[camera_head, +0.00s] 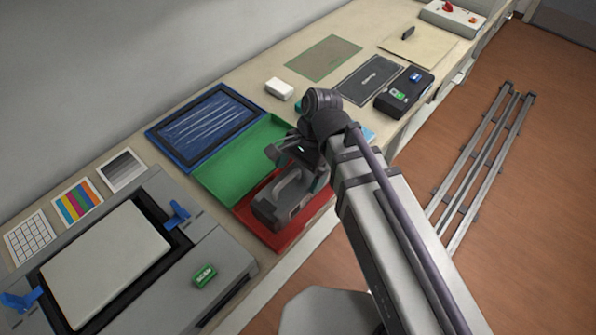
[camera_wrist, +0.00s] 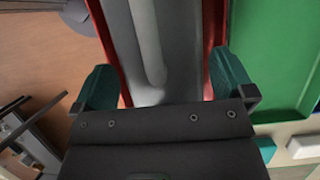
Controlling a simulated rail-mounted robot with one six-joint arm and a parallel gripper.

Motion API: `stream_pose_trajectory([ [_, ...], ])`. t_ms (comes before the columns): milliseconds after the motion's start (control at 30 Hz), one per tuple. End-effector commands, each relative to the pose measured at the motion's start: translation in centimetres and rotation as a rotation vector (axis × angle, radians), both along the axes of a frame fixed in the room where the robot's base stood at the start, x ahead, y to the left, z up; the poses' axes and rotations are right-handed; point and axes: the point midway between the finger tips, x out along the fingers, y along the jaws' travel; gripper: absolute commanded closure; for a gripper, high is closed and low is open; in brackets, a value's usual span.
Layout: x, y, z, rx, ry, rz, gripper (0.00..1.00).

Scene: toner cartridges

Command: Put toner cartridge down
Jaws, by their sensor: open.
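A dark grey toner cartridge (camera_head: 270,212) with a raised handle sits in the red tray (camera_head: 283,240) at the front edge of the counter. In the wrist view the grey cartridge (camera_wrist: 162,45) lies between the red tray walls (camera_wrist: 104,45). My gripper (camera_head: 296,160) is right over the cartridge. In the wrist view my gripper (camera_wrist: 163,85) is open, its two green fingers apart on either side of the cartridge. My arm and gripper hide part of the cartridge and tray, and I cannot tell whether the fingers touch either.
A green tray (camera_head: 240,160) adjoins the red one, with a blue tray (camera_head: 205,125) behind. A grey scanner (camera_head: 215,265) stands at left. A white block (camera_head: 279,88), dark mat (camera_head: 370,80) and black box (camera_head: 404,92) lie beyond my gripper. Floor rails (camera_head: 485,160) run at right.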

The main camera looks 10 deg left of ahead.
Motion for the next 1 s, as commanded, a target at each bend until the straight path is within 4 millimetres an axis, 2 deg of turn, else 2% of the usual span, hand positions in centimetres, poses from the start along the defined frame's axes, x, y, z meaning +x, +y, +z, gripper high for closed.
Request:
stream_pose_trajectory([
  [33, 0.4, -0.2, 2.0, 0.000, 0.000, -0.001, 0.00],
  [200, 1.9, -1.1, 6.6, 0.000, 0.000, -0.002, 0.00],
  [333, 2.9, -1.7, 9.4, -0.001, 0.000, -0.002, 0.00],
  [467, 3.4, -2.1, 10.3, 0.000, 0.000, -0.001, 0.00],
  [667, 3.5, -2.2, 10.0, -0.001, 0.000, 0.000, 0.00],
  [733, 3.6, -2.9, 9.9, 0.001, -0.014, 0.010, 0.00],
  [767, 3.8, -3.9, 9.8, 0.004, -0.034, 0.024, 0.00],
  [833, 4.5, -7.8, 9.4, 0.007, -0.118, 0.099, 0.00],
  [867, 4.8, -10.1, 9.2, 0.003, -0.164, 0.147, 0.00],
  [900, 5.1, -13.3, 9.0, -0.011, -0.225, 0.219, 0.00],
  [1000, 5.1, -20.2, 8.7, -0.067, -0.336, 0.407, 0.00],
])
